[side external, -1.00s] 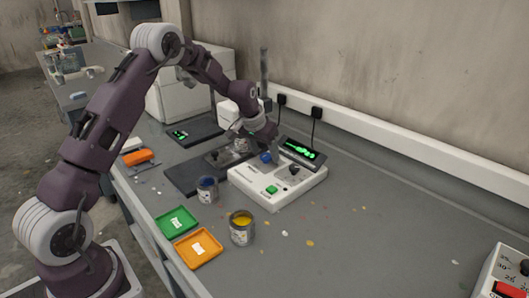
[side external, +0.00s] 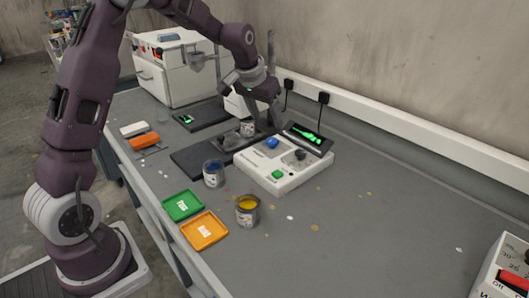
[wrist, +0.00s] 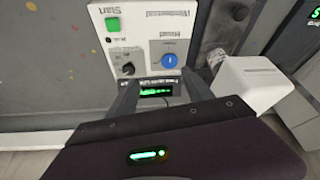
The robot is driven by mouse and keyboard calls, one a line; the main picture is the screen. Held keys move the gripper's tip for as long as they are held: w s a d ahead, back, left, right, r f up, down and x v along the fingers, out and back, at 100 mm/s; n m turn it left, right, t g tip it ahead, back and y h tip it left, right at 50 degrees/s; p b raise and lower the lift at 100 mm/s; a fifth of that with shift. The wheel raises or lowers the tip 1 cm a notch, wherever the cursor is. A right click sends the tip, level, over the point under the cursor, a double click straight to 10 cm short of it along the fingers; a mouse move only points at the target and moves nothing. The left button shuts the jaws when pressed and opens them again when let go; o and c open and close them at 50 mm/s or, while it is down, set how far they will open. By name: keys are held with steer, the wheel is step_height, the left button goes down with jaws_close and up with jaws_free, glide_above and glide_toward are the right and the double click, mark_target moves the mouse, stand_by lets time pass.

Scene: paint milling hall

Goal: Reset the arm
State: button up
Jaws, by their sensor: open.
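My gripper (side external: 263,114) hangs above the far end of the bench, behind the white control box (side external: 283,176), clear of it. Its two fingers (wrist: 160,92) show spread apart in the wrist view, with nothing between them. The box carries a green button (side external: 278,174), a blue knob (side external: 272,142) and a black knob (side external: 300,155). The same box shows upside down in the wrist view, with the green button (wrist: 113,24) and blue knob (wrist: 169,60) in sight.
A blue paint can (side external: 213,174) and a yellow paint can (side external: 247,210) stand in front of the box. A green tray (side external: 183,205) and an orange tray (side external: 204,231) lie nearby. A white oven-like unit (side external: 175,68) stands at the back.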

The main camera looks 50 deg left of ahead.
steer(key=s+d+r+m, duration=0.1)
steer(key=s+d+r, duration=0.7)
steer(key=s+r, duration=0.3)
steer(key=s+d+f, duration=0.1)
steer(key=s+d, duration=0.2)
steer(key=s, duration=0.8)
steer(key=s+d+f+m+t+h, duration=0.1)
steer(key=s+d, duration=0.2)
steer(key=s, duration=0.9)
steer(key=shift+s+d+m, duration=0.25)
steer(key=shift+d+m, duration=0.05)
